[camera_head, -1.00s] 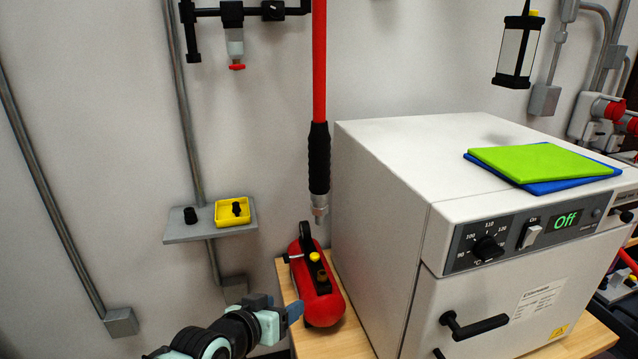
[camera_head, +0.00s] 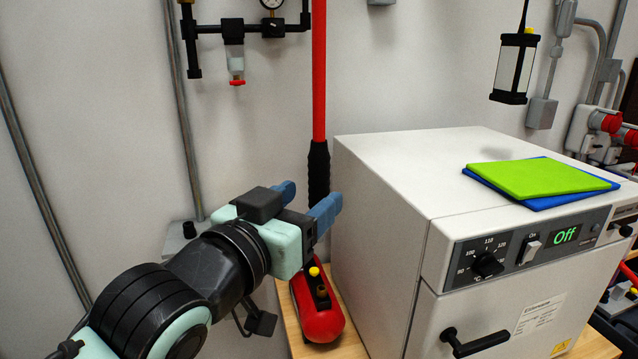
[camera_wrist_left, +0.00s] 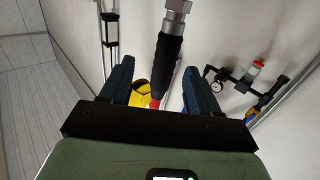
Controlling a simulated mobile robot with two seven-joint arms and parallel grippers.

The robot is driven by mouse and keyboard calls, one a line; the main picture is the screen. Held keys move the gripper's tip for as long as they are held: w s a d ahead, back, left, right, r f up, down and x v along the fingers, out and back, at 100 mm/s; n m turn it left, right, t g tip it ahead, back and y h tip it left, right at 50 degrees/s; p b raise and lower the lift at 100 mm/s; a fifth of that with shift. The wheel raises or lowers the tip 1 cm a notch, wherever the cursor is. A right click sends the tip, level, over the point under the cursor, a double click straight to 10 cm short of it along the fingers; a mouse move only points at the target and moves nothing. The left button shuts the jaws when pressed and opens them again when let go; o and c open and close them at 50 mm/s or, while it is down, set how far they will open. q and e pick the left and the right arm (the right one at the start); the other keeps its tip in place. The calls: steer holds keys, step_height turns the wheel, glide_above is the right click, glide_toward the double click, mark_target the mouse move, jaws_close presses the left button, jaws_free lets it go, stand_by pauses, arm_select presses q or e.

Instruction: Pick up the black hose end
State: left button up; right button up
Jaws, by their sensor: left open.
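The black hose end (camera_head: 318,170) hangs upright on a red hose (camera_head: 319,70) in front of the wall. Its lower part is hidden behind my left gripper (camera_head: 307,199) in the head view. The left gripper is open, with its blue fingers reaching toward the hose end. In the left wrist view, the black hose end (camera_wrist_left: 168,58) and its metal fitting (camera_wrist_left: 177,8) show in line with the gap between the two open fingers (camera_wrist_left: 158,85). I cannot tell whether either finger touches it. My right gripper is not in view.
A white oven (camera_head: 385,185) stands close to the right of the hose. A red compressor (camera_head: 316,312) sits on the wooden bench below. A grey shelf (camera_head: 176,242) is partly hidden behind my arm. Pipe fittings (camera_head: 233,32) are on the wall above left.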

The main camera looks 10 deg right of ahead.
mark_target(314, 192)
arm_select(q)
steer(key=x, duration=0.2)
steer(key=p+x, duration=0.1)
steer(key=x, duration=0.2)
steer(key=shift+w+a+f+p, duration=0.1)
steer(key=shift+w+f+p, duration=0.2)
steer(key=shift+w, duration=0.2)
steer(key=shift+s+r, duration=0.1)
steer(key=shift+s, duration=0.15)
steer(key=c, duration=0.3)
jaws_close()
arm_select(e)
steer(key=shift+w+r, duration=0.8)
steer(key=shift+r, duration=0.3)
